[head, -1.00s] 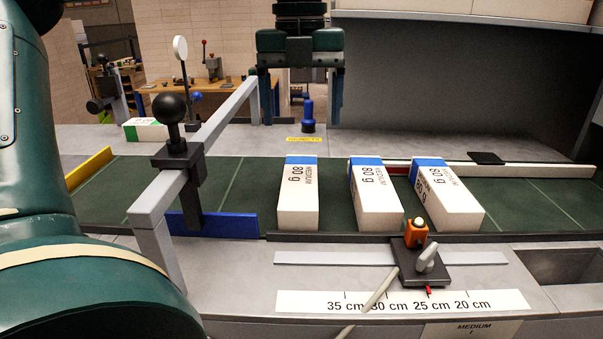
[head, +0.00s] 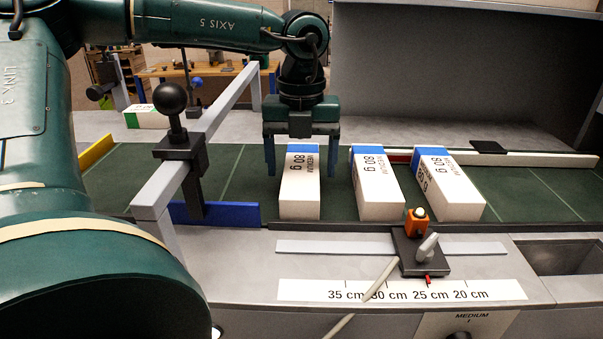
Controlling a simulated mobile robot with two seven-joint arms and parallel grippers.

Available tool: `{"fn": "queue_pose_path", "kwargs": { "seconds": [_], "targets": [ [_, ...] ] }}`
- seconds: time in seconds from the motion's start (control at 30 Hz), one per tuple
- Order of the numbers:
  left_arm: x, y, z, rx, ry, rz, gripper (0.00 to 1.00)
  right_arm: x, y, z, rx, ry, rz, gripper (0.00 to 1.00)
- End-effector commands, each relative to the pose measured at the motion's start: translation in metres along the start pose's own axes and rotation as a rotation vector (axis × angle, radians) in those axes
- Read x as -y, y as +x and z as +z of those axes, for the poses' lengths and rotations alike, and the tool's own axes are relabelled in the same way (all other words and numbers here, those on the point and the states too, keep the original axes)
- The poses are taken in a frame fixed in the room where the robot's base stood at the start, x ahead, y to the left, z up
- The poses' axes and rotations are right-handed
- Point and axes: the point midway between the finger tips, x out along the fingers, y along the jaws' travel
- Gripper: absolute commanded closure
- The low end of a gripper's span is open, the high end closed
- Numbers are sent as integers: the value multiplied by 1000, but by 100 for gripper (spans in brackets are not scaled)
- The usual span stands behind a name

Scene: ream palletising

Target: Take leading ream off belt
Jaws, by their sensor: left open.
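Three white reams with blue end bands lie on the green belt (head: 242,185). The leftmost, the leading ream (head: 299,188), is nearest the blue stop plate (head: 228,214). The middle ream (head: 377,188) and the right ream (head: 448,188) lie to its right. My left gripper (head: 302,170) points down at the far end of the leading ream. Its two fingers show on either side of the ream's far end, open, with gaps between them and the ream. Whether the fingertips reach below the ream's top is hard to tell. My right gripper is not in view.
A grey beam (head: 229,105) with a black knob (head: 171,98) crosses above the belt at left. A yellow guide (head: 97,151) edges the belt. A black clamp block with an orange part (head: 417,222) sits on the front ledge. A green-marked ream (head: 148,116) lies at back left.

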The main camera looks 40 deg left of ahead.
Motion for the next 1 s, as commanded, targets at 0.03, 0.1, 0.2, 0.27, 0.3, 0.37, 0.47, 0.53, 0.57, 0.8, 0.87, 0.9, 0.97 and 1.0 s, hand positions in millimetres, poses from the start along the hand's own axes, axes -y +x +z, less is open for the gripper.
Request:
{"fn": "queue_pose_path", "kwargs": {
  "seconds": [0.03, 0.1, 0.2, 0.27, 0.3, 0.37, 0.47, 0.53, 0.57, 0.8, 0.87, 0.9, 0.97, 1.0],
  "targets": [
    [0, 6, 0, -2, 1, 0, 22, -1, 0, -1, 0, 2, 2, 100],
    [0, 11, 0, -1, -1, 0, 22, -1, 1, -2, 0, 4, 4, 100],
    [0, 14, 0, 1, -2, -2, 22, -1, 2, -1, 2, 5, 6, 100],
    [0, 14, 0, 2, -2, -2, 22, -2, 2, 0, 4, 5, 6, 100],
    [0, 13, 0, 2, -2, -2, 22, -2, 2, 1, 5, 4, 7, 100],
    [0, 13, 0, 2, -2, -1, 23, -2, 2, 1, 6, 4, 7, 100],
    [0, 13, 0, 2, -1, -1, 31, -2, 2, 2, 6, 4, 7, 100],
    [0, 13, 0, 2, -1, -1, 37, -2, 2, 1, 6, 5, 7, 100],
    [0, 13, 0, 2, -1, -1, 39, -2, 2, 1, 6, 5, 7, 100],
    [0, 13, 0, 2, -1, -1, 59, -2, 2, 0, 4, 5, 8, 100],
    [0, 13, 0, 2, -1, -1, 64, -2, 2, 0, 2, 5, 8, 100],
    [0, 13, 0, 2, -1, -1, 67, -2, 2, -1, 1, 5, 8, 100],
    [0, 13, 0, 2, -1, -1, 72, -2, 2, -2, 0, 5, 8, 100],
    [0, 13, 0, 2, -1, -1, 75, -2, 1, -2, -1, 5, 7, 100]
  ]
}}
